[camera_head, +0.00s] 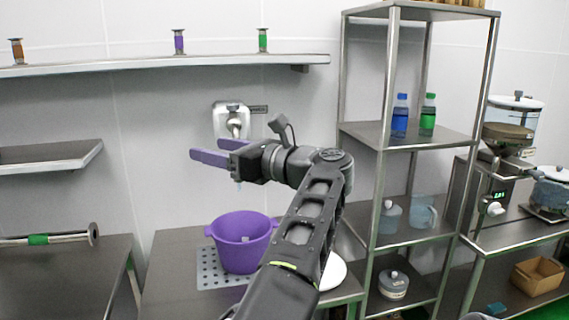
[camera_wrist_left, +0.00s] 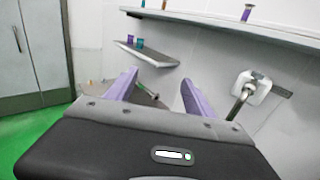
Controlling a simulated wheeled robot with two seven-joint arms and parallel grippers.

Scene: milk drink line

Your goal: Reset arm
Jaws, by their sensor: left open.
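My left gripper (camera_head: 205,149) is raised in the air in the head view, its two purple fingers pointing left. The fingers are apart with nothing between them. In the left wrist view the left gripper (camera_wrist_left: 158,84) also shows both fingers spread and empty, with the room behind them. My left arm rises from the bottom middle of the head view, above the bench and in front of part of it. The gripper is higher than the purple bucket (camera_head: 241,243) and in front of the wall tap (camera_head: 233,122). My right gripper is in neither view.
The bucket stands on a perforated grey tray (camera_head: 208,272) on the bench. A white plate (camera_head: 333,272) is partly hidden by my arm. A long wall shelf (camera_head: 120,66) runs above. A metal rack (camera_head: 385,190) with bottles stands to the right.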

